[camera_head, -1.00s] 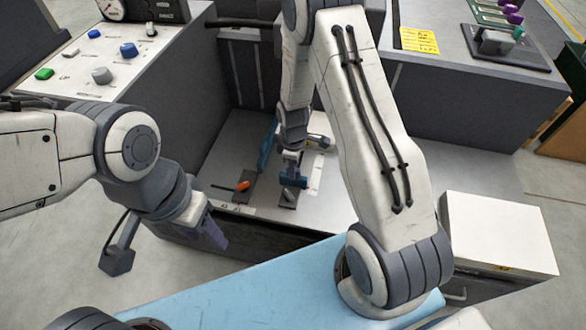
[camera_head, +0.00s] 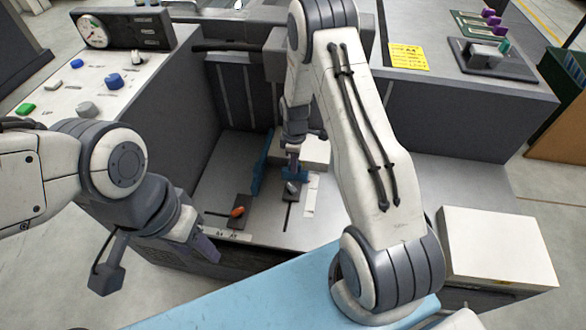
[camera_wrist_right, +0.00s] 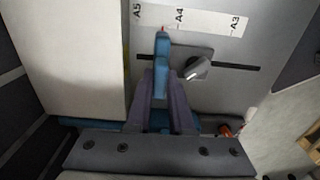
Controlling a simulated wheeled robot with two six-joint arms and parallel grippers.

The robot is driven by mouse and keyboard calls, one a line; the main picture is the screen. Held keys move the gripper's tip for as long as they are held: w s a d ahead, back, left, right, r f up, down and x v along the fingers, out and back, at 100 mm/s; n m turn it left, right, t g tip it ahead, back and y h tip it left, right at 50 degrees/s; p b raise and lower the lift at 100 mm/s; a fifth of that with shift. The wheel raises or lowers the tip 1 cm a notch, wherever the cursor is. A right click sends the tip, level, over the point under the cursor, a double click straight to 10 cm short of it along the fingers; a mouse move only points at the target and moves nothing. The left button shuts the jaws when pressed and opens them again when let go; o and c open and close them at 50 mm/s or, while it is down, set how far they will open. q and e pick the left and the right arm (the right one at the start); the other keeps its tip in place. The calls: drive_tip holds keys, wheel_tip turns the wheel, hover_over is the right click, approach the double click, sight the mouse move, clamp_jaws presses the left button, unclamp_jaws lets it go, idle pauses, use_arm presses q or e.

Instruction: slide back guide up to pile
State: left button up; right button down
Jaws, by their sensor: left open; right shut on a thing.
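The back guide (camera_head: 297,174) is a blue upright piece on a grey plate with a grey lever, standing at a slot in the tray floor. It also shows in the right wrist view (camera_wrist_right: 162,72), where its red pointer is between A5 and A4. My right gripper (camera_wrist_right: 162,92) is shut on it. The pile (camera_wrist_right: 65,60) is a white block beside the guide; a narrow strip of grey floor shows between them. In the head view the pile (camera_head: 315,150) is partly hidden by my right arm. My left gripper (camera_head: 160,266) is open and empty, in front of the tray.
A taller blue side guide (camera_head: 262,163) with an orange knob (camera_head: 237,212) stands left of the back guide. A white scale strip (camera_wrist_right: 195,18) lies along the slot. A control panel (camera_head: 100,85) is at the left, a white box (camera_head: 495,245) at the right.

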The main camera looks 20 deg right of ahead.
drive_tip(key=shift+w, duration=0.35)
drive_tip(key=c, duration=1)
unclamp_jaws()
drive_tip(key=shift+r, duration=0.1)
drive_tip(key=shift+o, duration=1)
drive_tip(key=shift+d, duration=0.1)
drive_tip(key=shift+s+d, duration=0.1)
wheel_tip(320, 180, up, 10)
drive_tip(key=p, duration=0.1)
drive_tip(key=shift+r, duration=0.2)
